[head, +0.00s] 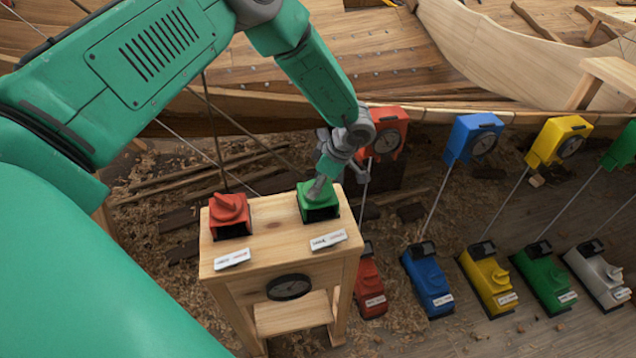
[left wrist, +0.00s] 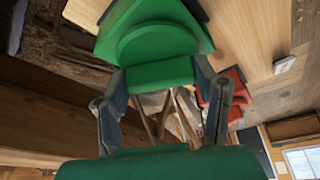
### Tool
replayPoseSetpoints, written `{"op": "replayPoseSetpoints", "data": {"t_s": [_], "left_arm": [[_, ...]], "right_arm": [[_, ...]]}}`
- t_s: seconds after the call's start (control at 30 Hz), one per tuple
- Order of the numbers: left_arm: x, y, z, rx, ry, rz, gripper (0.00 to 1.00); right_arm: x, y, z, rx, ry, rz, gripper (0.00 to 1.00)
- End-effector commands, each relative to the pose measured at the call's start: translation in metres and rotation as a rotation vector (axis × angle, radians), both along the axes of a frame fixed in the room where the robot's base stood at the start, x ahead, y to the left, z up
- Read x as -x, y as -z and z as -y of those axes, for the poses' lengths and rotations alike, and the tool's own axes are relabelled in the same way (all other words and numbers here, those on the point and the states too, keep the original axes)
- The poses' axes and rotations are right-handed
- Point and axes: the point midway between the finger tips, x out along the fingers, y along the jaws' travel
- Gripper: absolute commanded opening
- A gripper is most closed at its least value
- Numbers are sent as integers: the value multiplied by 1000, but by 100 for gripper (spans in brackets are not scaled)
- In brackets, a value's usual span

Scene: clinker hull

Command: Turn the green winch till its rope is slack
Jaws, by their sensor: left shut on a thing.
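A green floor winch (head: 545,278) stands among the row of winches at right, with a rope running up to a green gauge box (head: 620,148) at the picture's edge. A green control box (head: 319,208) sits on the right side of a wooden stand. My left gripper (head: 321,184) comes down on top of this box. In the left wrist view, its two fingers (left wrist: 160,112) lie either side of the box's green knob (left wrist: 160,73), shut on it. The gripper hides most of the knob in the head view. My right gripper is not in view.
A red control box (head: 229,216) sits beside the green one on the stand (head: 280,245), with white labels in front. Red (head: 370,287), blue (head: 429,280), yellow (head: 489,280) and white (head: 597,275) winches stand on the floor. A wooden hull (head: 400,60) lies behind.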

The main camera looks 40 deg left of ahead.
Motion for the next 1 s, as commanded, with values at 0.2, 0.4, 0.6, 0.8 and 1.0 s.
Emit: {"op": "replayPoseSetpoints", "data": {"t_s": [0.2, 0.4, 0.6, 0.8, 1.0], "left_arm": [[-3, 0, -1, 2, -165, 7, 25], [-3, 0, -2, 1, -329, 7, 25], [-3, 0, -2, 0, -465, 7, 25], [-3, -1, -2, 0, -556, 8, 25], [-3, -2, -1, 0, -602, 9, 25]], "right_arm": [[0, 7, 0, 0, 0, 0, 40], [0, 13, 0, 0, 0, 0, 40], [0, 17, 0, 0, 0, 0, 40], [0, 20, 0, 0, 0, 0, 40], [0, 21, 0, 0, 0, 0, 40]]}}
